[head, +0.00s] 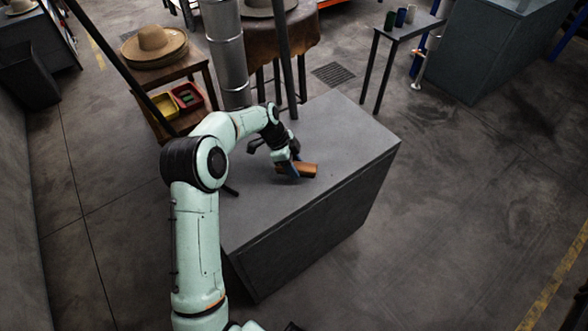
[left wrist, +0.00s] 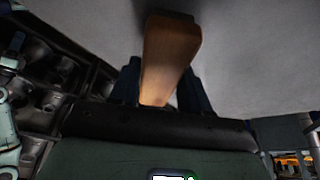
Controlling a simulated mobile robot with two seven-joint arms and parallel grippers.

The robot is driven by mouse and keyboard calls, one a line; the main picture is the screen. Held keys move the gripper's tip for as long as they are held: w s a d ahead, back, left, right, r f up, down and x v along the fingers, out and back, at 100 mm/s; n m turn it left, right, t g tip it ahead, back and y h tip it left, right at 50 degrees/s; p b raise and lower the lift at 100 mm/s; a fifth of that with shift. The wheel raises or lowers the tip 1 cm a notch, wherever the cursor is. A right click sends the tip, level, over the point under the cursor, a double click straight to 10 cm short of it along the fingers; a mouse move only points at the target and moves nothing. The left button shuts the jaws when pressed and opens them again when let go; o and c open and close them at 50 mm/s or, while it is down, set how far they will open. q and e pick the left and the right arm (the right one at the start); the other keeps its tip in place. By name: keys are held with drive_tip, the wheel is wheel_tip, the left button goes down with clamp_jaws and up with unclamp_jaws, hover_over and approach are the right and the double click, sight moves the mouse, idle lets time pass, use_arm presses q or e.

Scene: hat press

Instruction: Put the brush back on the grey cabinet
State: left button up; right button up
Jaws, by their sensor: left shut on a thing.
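The brush (head: 308,170) is a brown wooden block, held low at the top of the grey cabinet (head: 345,130). My left gripper (head: 290,168) reaches over the cabinet from the left and is shut on the brush. In the left wrist view the brush (left wrist: 170,50) stands out between the two dark fingers (left wrist: 160,90), with the grey surface close beyond it and a dark shadow near its end. I cannot tell whether the brush touches the cabinet top. The bristles are hidden. My right gripper is not in view.
The cabinet top is bare to the right and behind the brush. A metal column (head: 226,50) and a dark post (head: 287,55) stand behind it. A wooden stand with straw hats (head: 153,45) and bins is at the back left. A small table (head: 408,30) holds several cups.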

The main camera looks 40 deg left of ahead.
use_arm(q)
wheel_tip(320, 180, down, 2)
drive_tip(key=shift+f, duration=0.25)
drive_tip(key=o, duration=0.9)
drive_tip(key=shift+f, duration=0.1)
drive_tip(key=shift+o, duration=0.2)
drive_tip(key=v, duration=1.2)
